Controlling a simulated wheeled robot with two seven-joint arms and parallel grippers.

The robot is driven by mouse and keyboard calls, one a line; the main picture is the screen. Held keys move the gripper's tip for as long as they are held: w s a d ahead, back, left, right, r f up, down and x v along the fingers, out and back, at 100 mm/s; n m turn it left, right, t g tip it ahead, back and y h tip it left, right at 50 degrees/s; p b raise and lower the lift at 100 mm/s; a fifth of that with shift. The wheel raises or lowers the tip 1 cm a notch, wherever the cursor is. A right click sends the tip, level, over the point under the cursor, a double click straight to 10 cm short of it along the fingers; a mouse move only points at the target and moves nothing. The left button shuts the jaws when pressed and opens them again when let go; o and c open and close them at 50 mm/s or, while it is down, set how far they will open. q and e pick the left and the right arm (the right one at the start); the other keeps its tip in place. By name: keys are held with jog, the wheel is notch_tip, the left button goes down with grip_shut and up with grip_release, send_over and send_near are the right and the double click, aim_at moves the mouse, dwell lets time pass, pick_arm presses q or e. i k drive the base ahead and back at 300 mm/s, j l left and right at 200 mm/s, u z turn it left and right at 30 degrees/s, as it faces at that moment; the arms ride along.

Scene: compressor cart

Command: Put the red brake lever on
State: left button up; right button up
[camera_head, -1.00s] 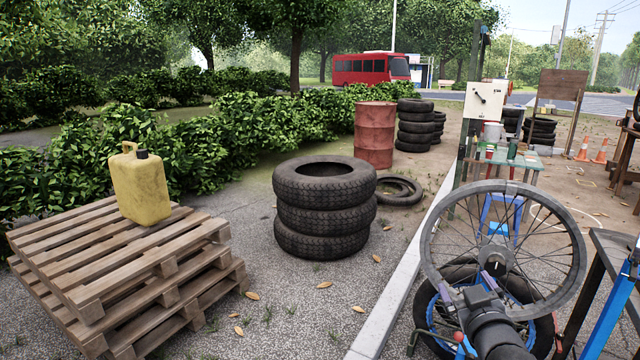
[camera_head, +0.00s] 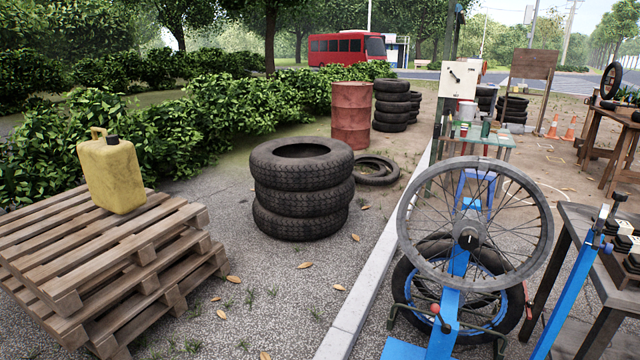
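A small red knob or lever tip (camera_head: 435,308) shows low in front of the spoked wheel, beside the blue stand; I cannot tell whether it is the brake lever. Another small red tip (camera_head: 529,309) shows at the right edge of the lower tyre. The compressor cart cannot be made out for certain. Neither of my grippers is in view.
A spoked wheel (camera_head: 408,222) is mounted on a blue stand (camera_head: 444,322) at the lower right. A dark workbench (camera_head: 590,222) stands right of it. Pallets (camera_head: 110,262) with a yellow jerrycan (camera_head: 112,178) are at left; stacked tyres (camera_head: 302,190) stand mid-ground. Gravel between them is open.

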aim_at(446, 329)
jog(key=i+l+z, duration=0.35)
jog(key=i+j+z, duration=0.1)
jog(key=i, duration=0.75)
